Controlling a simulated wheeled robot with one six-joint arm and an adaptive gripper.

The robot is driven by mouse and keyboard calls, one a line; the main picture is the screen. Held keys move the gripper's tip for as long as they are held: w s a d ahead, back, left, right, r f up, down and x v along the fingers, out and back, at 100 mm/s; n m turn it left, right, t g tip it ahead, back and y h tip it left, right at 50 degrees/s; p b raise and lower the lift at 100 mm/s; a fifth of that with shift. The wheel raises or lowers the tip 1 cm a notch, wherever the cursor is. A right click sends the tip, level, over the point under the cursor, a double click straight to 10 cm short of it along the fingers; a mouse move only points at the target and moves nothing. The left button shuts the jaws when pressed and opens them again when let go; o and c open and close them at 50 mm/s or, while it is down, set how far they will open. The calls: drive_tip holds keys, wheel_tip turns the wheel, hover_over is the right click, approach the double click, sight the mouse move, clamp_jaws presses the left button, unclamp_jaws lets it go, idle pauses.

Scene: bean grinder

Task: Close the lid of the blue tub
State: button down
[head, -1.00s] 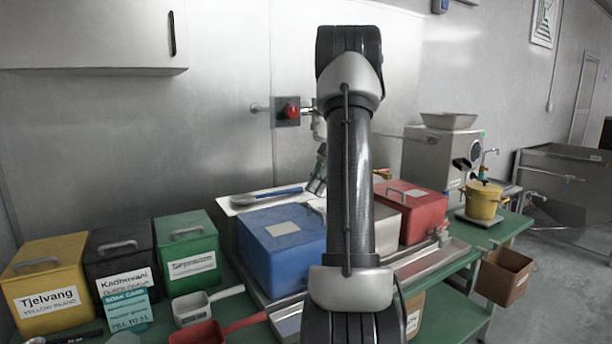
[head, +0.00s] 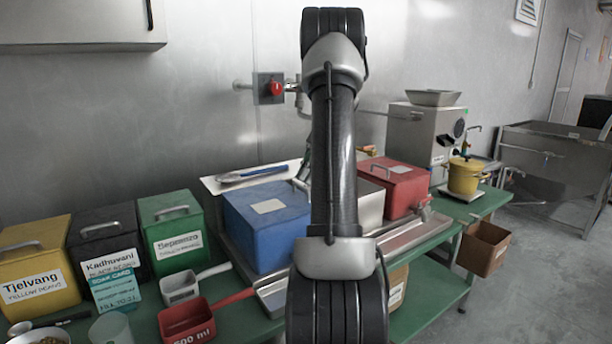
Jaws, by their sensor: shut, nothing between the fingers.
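The blue tub (head: 257,238) stands on a metal tray on the green table, left of my arm. Its blue top, with a pale label (head: 268,206), looks flat and level, as if the lid lies shut. My arm hides the tub's right edge, so I cannot see whether the lid sits flush there. My arm rises through the middle of the view. My gripper is hidden behind it; a small grey part beside the arm is too covered to identify.
Yellow (head: 38,270), black (head: 108,262) and green (head: 174,234) tubs stand left. A white scoop (head: 180,287) and red scoop (head: 188,322) lie in front. A red tub (head: 396,188), a grinder (head: 408,138) and a yellow pot (head: 464,177) are right. A spatula (head: 250,174) lies behind the blue tub.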

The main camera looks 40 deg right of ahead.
wheel_tip(320, 180, up, 10)
idle(0.4)
drive_tip(key=s+a+r+m+h, duration=0.2)
drive_tip(key=s+a+m, duration=0.15)
drive_tip(key=a, duration=0.55)
drive_tip(key=s+a+r+m+h, duration=0.1)
drive_tip(key=s+a+m+h, duration=0.2)
drive_tip(key=a, duration=0.6)
drive_tip(key=s+a+f+m+t+h, duration=0.1)
drive_tip(key=s+a+f+m+t, duration=0.2)
drive_tip(key=s+a+f+m, duration=0.4)
drive_tip(key=s+a+m, duration=0.1)
drive_tip(key=s+m, duration=0.1)
drive_tip(key=s, duration=0.2)
drive_tip(key=shift+s+h, duration=0.3)
drive_tip(key=shift+h, duration=0.1)
drive_tip(key=shift+f, duration=0.1)
